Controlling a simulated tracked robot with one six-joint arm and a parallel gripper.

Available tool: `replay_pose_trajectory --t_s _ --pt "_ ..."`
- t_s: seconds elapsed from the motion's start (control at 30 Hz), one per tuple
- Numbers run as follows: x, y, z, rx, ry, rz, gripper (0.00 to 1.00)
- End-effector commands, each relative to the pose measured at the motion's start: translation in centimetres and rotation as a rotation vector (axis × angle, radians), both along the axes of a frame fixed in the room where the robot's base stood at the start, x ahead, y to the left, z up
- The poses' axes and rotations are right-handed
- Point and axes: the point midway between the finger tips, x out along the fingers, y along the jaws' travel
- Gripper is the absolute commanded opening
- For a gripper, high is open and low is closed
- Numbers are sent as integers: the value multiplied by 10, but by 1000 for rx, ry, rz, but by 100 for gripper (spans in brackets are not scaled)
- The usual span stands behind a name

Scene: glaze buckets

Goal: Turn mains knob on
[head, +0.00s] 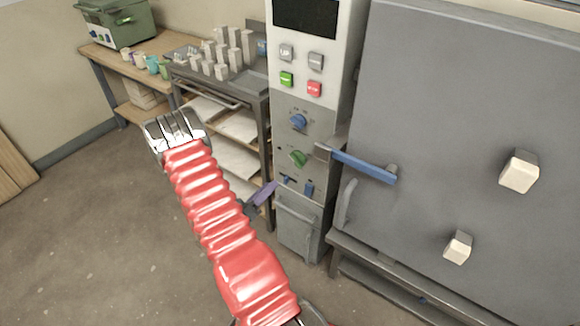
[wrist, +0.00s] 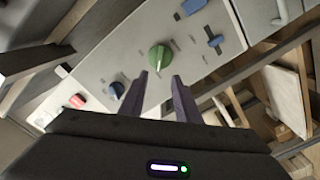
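A grey control panel (head: 316,138) carries a green knob (head: 298,158) with a blue knob (head: 298,121) above it. Labels are too small to read, so I cannot tell which is the mains knob. The blue knob (wrist: 115,90) is left of the fingers. In the head view my red arm hides most of the gripper.
Two small blue switches (head: 308,188) sit below the green knob. Green and red buttons (head: 314,89) are above. A large grey door (head: 450,130) with a blue handle (head: 364,167) stands right. A shelf rack (head: 236,125) stands left of the panel.

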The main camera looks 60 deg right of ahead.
Motion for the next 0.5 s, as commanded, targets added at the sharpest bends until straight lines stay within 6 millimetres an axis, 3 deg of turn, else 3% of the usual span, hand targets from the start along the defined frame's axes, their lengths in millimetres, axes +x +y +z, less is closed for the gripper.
replay_pose_trajectory --t_s 0.5 --pt "-2 -11 0 1 -2 -1 30"
